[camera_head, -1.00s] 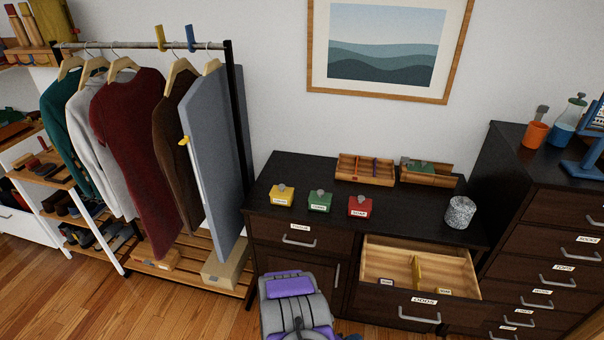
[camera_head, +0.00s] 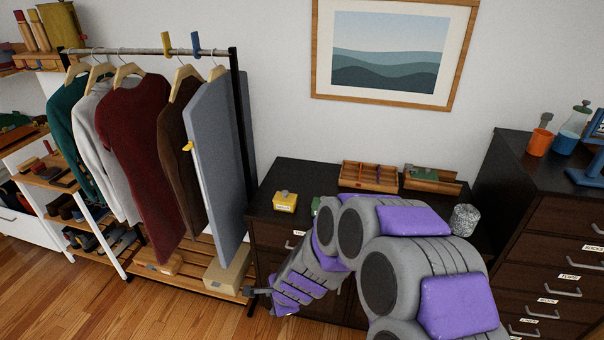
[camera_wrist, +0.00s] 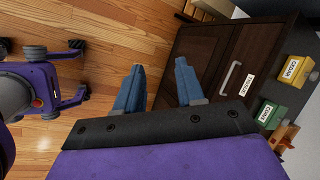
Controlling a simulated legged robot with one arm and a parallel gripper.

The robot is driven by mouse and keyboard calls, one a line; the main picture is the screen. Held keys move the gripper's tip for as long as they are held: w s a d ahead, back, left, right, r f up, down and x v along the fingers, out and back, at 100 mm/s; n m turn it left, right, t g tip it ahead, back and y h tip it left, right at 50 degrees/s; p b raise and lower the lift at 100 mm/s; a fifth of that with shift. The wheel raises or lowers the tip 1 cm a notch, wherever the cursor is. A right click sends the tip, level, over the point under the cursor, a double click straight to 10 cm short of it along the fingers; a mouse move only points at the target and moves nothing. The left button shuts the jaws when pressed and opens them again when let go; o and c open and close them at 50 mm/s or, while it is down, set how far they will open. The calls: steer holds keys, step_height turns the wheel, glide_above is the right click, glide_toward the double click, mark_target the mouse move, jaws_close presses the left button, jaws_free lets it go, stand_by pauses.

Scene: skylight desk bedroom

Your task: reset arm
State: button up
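My arm, grey and purple, now stretches across the lower middle of the head view. My gripper (camera_head: 257,293) hangs in front of the dark dresser, left of its cabinet front. In the wrist view my gripper (camera_wrist: 160,75) shows two blue-grey fingers standing apart with nothing between them. Wooden floor and the dresser's dark front lie beyond the fingers.
The dresser top (camera_head: 268,192) holds a yellow box (camera_head: 285,201), a partly hidden green box (camera_head: 316,205), wooden trays (camera_head: 370,176) and a speckled cup (camera_head: 464,219). A clothes rack (camera_head: 240,120) stands left; a taller drawer chest (camera_head: 545,215) stands right. Floor (camera_head: 165,310) is clear at lower left.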

steer(key=s+d+r+n+g, duration=0.1)
steer(key=s+d+r+n, duration=0.3)
steer(key=s+r, duration=0.25)
steer(key=s+d+r+n+g, duration=0.1)
steer(key=s+d+r+n, duration=0.2)
steer(key=s+r+n, duration=0.3)
steer(key=s+d+r+n+g+h, duration=0.1)
steer(key=s+d+r+n, duration=0.1)
steer(key=s+d, duration=0.5)
steer(key=s+d+r+n+g+h, duration=0.2)
steer(key=s+d+r, duration=0.3)
steer(key=s, duration=0.5)
steer(key=shift+s+d+r+h, duration=0.25)
steer(key=shift+s+d+h, duration=0.1)
steer(key=shift+d, duration=0.85)
